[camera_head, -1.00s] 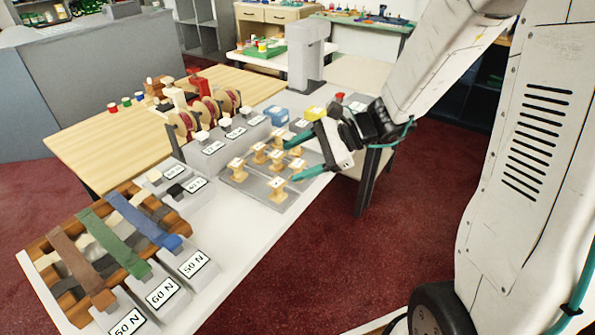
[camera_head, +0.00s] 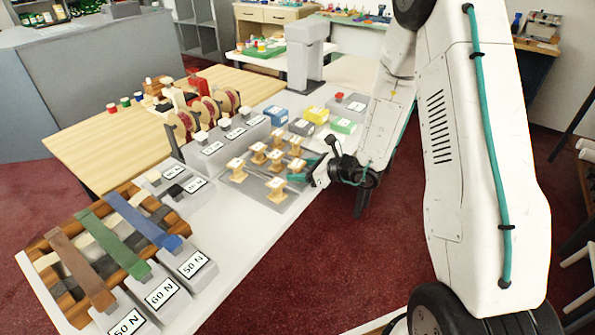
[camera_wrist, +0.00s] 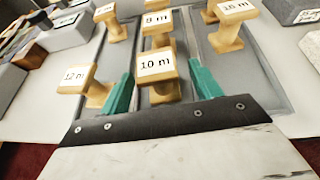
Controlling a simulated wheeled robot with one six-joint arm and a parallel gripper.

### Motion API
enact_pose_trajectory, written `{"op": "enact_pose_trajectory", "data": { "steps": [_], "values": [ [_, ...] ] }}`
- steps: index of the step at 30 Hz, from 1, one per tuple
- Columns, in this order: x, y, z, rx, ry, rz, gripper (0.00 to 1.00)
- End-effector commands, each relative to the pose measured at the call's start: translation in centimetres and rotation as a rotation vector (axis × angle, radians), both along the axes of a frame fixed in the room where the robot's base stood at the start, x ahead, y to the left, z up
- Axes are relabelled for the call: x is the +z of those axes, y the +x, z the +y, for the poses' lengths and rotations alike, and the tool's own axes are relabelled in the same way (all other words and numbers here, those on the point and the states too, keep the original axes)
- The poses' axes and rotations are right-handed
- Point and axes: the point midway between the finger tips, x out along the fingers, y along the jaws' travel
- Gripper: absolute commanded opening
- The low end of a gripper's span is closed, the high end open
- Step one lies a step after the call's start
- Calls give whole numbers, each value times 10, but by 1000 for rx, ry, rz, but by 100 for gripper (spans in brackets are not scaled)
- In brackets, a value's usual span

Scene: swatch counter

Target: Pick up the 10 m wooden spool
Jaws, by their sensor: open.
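The 10 m wooden spool (camera_wrist: 158,66) is pale wood with a white label on top. It stands upright at the near edge of a grey plate (camera_wrist: 120,70) in the wrist view. My gripper (camera_wrist: 160,75) is open, with one teal finger on each side of this spool. I cannot tell whether the fingers touch it. In the head view, the spool (camera_head: 296,166) stands at the right edge of the group, by my gripper (camera_head: 304,170).
A 12 m spool (camera_wrist: 79,80) stands close left of my gripper, and an 8 m spool (camera_wrist: 157,24) stands just behind. Another spool (camera_wrist: 231,22) is at the right. Yellow (camera_head: 316,114) and green (camera_head: 343,125) boxes stand behind the spools in the head view.

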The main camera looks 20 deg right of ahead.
Motion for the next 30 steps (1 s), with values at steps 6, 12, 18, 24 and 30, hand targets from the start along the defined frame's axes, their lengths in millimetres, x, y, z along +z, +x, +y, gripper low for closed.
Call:
{"op": "enact_pose_trajectory", "data": {
  "steps": [6,12,18,24,30],
  "values": [
    [-6,11,9,0,0,0,64],
    [-6,11,9,-1,0,0,58],
    [-6,11,9,0,0,0,16],
    [-6,11,9,0,-1,-1,15],
    [5,11,8,-1,-1,-4,15]
  ]
}}
